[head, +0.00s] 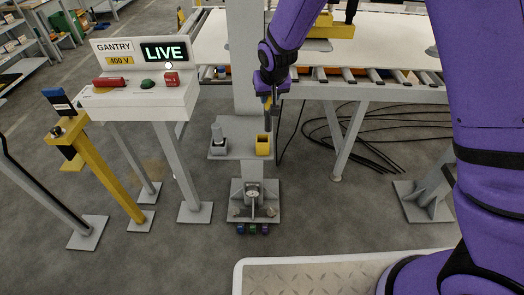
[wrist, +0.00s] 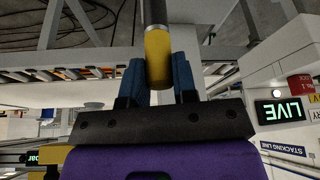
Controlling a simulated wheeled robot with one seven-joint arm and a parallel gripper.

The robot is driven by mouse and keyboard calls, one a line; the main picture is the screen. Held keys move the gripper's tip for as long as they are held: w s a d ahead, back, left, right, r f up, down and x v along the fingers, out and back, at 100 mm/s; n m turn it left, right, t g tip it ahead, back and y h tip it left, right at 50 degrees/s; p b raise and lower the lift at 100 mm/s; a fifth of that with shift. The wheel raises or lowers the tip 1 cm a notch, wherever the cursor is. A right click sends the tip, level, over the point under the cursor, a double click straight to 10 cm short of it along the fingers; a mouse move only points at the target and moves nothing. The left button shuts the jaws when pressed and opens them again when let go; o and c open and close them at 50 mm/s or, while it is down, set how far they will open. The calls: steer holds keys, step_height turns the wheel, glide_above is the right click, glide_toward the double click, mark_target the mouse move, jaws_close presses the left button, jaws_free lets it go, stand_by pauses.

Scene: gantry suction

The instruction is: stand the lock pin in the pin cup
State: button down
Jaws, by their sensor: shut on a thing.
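My gripper (head: 268,101) is shut on the lock pin, seen in the wrist view (wrist: 158,55) with its yellow end between the two blue finger pads and its grey shaft running out of the frame. In the head view the pin (head: 268,118) hangs roughly upright below the fingers. The yellow cup (head: 263,146), which looks like the pin cup, sits on a small grey shelf on the column. The pin is above this cup in the picture; its tip looks apart from the rim, but the exact gap is hard to tell.
A grey holder with a light cylinder (head: 218,146) stands left on the same shelf (head: 240,151). The control console (head: 143,92) reads GANTRY, 400 V and LIVE. A yellow post (head: 105,175) stands further left. A conveyor (head: 375,75) runs behind; cables lie on the floor.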

step_height(320, 180, down, 9)
steer(key=a, duration=0.2)
steer(key=shift+s, duration=0.15)
stand_by(0.4)
steer(key=c, duration=0.9)
jaws_free()
steer(key=shift+f, duration=0.1)
